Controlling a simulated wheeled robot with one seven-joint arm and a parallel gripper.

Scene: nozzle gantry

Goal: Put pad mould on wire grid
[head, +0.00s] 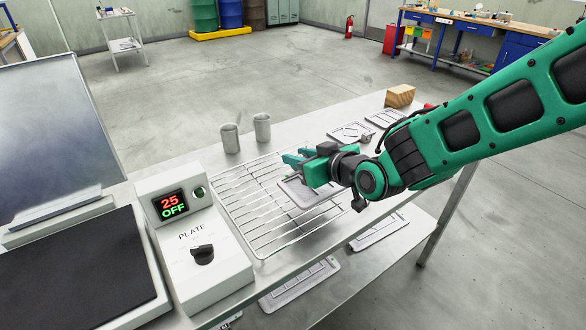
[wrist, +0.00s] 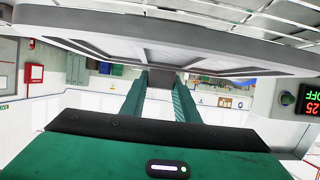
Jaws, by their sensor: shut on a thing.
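A grey pad mould (head: 308,194) is at my gripper (head: 292,161), over the right part of the wire grid (head: 240,205). In the wrist view the mould (wrist: 150,48) spans the top as a wide grey slab, with my gripper's green fingers (wrist: 155,98) closed on its edge. Part of the mould is hidden behind my gripper in the head view. I cannot tell whether the mould touches the wires. Grid wires (wrist: 270,28) show at the top right of the wrist view. The left part of the grid is bare.
A plate unit (head: 190,250) reading 25 OFF stands left of the grid. Two grey cups (head: 230,139) (head: 262,127) stand behind it. Flat moulds (head: 352,132) (head: 385,118) and a wooden block (head: 400,95) lie at the bench's far right. More moulds (head: 300,284) lie on the lower shelf.

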